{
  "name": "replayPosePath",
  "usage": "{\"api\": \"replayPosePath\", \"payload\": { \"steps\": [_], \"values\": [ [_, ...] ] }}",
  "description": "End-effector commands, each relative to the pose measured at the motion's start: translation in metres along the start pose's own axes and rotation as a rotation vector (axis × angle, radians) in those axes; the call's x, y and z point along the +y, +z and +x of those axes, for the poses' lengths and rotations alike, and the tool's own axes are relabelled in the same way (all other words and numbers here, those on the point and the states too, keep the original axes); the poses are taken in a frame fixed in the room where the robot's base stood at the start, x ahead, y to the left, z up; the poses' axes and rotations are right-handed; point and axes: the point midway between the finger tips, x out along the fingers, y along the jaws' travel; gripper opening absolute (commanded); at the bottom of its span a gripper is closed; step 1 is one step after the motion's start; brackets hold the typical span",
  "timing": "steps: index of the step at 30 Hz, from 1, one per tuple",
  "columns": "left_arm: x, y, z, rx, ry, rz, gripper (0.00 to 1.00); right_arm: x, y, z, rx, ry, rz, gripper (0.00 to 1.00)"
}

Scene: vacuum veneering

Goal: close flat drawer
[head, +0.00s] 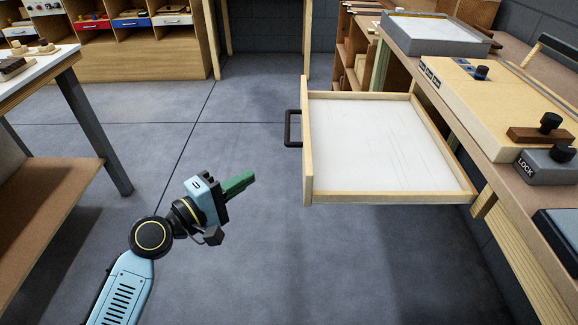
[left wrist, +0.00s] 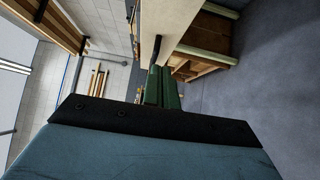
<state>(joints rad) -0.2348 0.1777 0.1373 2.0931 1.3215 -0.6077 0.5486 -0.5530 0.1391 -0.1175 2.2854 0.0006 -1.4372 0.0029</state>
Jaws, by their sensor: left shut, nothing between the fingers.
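The flat drawer (head: 308,165) is pulled out from the workbench on the right in the head view. It has a pale wood frame and a white bottom (head: 370,145) with faint lines. Its black handle (head: 290,128) is on the front, facing left. My left gripper (head: 245,181), with green fingers, is shut and empty. It is left of the drawer front and nearer the camera than the handle, apart from both. In the left wrist view, the shut fingers (left wrist: 162,88) point toward a pale panel (left wrist: 170,25), seemingly the drawer front. My right gripper is not in view.
The workbench (head: 470,95) carries a grey tray (head: 435,38), a knob and a grey LOCK block (head: 548,167). A white-topped table (head: 40,62) stands at the left. Shelving with coloured drawers (head: 130,22) is at the back. The floor left of the drawer is clear.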

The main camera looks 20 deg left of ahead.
Motion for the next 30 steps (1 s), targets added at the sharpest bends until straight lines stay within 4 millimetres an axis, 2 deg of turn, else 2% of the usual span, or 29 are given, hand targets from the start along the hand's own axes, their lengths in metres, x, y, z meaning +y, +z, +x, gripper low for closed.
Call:
{"api": "replayPosePath", "payload": {
  "steps": [3,11,12,19,30],
  "values": [
    [0.001,0.0,0.027,0.001,0.005,-0.001,0.0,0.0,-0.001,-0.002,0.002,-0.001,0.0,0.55],
    [0.0,0.001,0.08,0.0,0.003,0.0,0.0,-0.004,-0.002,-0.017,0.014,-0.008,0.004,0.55],
    [-0.001,0.008,0.084,-0.001,0.002,-0.004,0.0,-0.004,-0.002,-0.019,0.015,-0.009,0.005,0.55],
    [-0.001,0.025,0.101,0.0,-0.001,0.0,0.0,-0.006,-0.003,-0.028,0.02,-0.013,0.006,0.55],
    [-0.001,0.028,0.103,0.001,-0.002,0.001,0.0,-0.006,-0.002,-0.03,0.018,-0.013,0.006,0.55]
  ]
}}
